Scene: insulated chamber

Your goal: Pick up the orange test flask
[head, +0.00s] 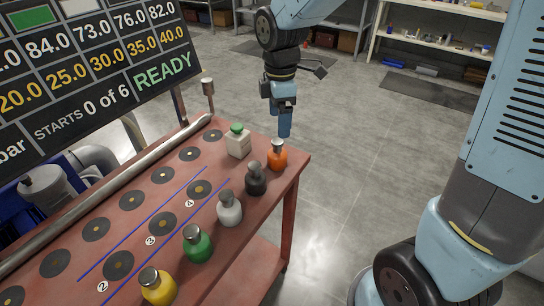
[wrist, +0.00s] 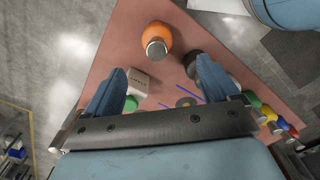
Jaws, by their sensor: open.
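The orange test flask (head: 278,155) stands upright near the far right corner of the red table, with a grey metal cap. In the wrist view the orange flask (wrist: 156,36) is ahead of the fingers, in line with the gap between them, its cap toward the camera. My gripper (head: 284,130) is just above and beyond the orange flask in the head view, pointing down. In the wrist view my gripper (wrist: 160,75) has its two blue fingers spread wide with nothing held between them.
Grey (head: 229,210), green (head: 198,245) and yellow (head: 157,288) flasks line the table edge. A display board (head: 90,70) stands behind. Floor right of the table is clear.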

